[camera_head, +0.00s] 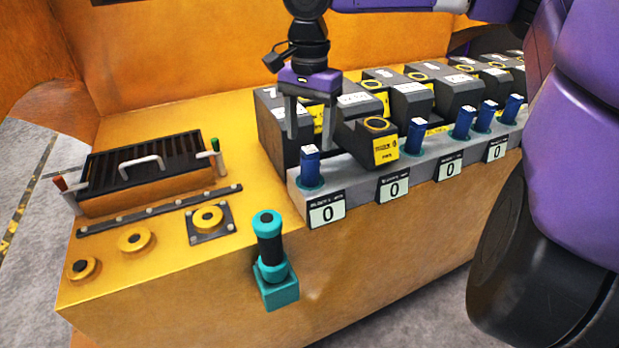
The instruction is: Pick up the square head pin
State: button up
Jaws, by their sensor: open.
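Several blue pins with squarish heads stand upright along a grey rail on the yellow casting. The nearest is the leftmost blue pin (310,166), seated in a blue round collar at the left end of the rail. I cannot tell which pin the task means. My gripper (311,137) points down with its two grey fingers apart and nothing between them. In the picture it is just above the leftmost pin, apart from it; the depth gap is hard to judge. Another blue pin (414,138) stands farther right.
The grey rail (360,178) carries "0" labels. Dark weight blocks (272,125) with yellow labels stand behind it, close to my gripper. A teal and black handle (271,250) stands at the front edge. A black grille (140,165) with a white handle is left. My purple arm fills the right.

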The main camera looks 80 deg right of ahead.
aim_at(310, 161)
jog(key=shift+s+f+p, duration=0.1)
jog(key=shift+f+p, duration=0.6)
jog(key=shift+f, duration=3.1)
grip_shut()
